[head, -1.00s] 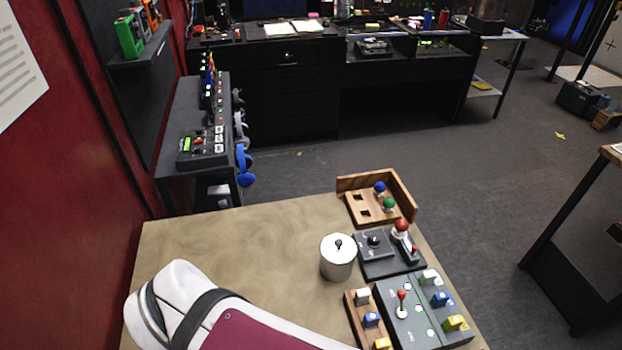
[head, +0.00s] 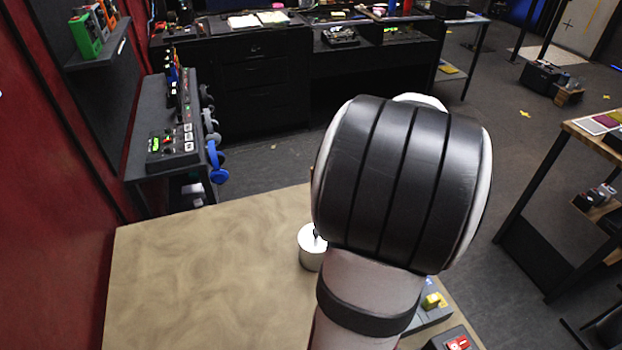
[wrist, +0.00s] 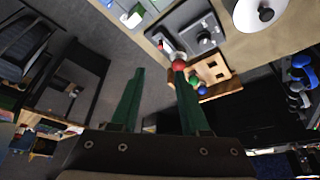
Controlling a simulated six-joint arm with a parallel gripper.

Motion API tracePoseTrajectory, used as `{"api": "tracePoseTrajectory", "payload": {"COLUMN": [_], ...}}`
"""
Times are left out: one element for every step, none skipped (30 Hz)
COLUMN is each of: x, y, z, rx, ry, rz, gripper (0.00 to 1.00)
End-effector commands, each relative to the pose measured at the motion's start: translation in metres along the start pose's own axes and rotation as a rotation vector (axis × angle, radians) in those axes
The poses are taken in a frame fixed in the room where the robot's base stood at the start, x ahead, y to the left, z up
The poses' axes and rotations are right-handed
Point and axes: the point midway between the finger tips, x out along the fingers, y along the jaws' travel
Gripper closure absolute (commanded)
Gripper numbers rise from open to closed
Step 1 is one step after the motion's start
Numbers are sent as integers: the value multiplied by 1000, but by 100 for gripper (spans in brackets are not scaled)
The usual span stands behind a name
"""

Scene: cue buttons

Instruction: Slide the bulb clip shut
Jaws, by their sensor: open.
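My gripper (wrist: 159,74) shows in the wrist view with its two dark green fingers apart and nothing between them. The right finger's tip is close below the red ball (wrist: 179,65) in the picture; I cannot tell whether they touch. I cannot tell which part is the bulb clip. In the head view my arm hides these things.
A yellow piece (head: 432,300) and a red switch (head: 459,343) show at the table's right edge. The table's left part is clear.

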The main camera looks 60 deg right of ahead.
Motion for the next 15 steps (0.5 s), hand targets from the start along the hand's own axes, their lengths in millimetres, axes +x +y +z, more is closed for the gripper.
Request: {"api": "tracePoseTrajectory", "payload": {"x": [10, 18, 30, 39, 48, 61, 70, 80, 91, 100, 107, 116, 122, 128, 134], "y": [0, 0, 0, 0, 0, 0, 0, 0, 0, -1, -1, -1, -1, -1, -1], "z": [2, 2, 2, 2, 3, 3, 3, 3, 3, 3, 3, 2, 3, 3, 2], "rx": [-1, -1, -1, -2, -1, 0, -1, -1, -1, -1, -1, -1, -1, -1, -1], "ry": [-6, -7, -8, -8, -8, -9, -9, -9, -8, -8, -7, -6, -6, -6, -4], "rz": [0, 0, 0, 0, 0, 0, 0, 0, 0, -1, -1, -1, -1, -1, -1], "gripper": [54, 54, 54, 54, 54, 54, 54, 54, 54, 54, 54, 54, 54, 54, 54]}}
